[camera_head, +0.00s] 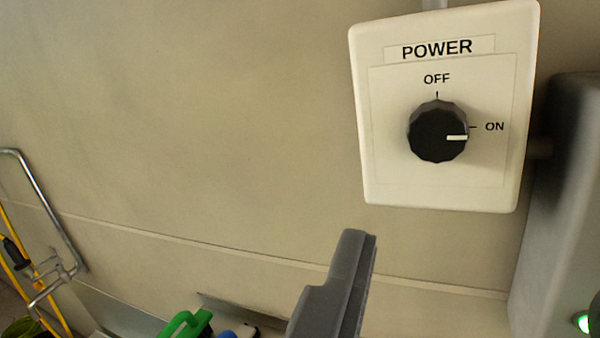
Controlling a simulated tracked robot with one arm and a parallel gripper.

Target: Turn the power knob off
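The power knob (437,131) is a black, ridged dial on a cream panel (400,185) on the wall, at the upper right of the view. The panel is labelled POWER, with OFF above the knob and ON to its right. The knob's white pointer mark points right, at or just below the ON tick. My gripper (358,240) shows as a grey finger shape at the bottom centre, below and left of the panel, appearing apart from the knob. I see no clear gap between two fingers and nothing held.
A grey box (565,215) with a lit green light (582,322) stands right of the panel. A metal pipe frame (50,215) is at the far left. A green-handled item (185,325) lies at the bottom. The wall left of the panel is bare.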

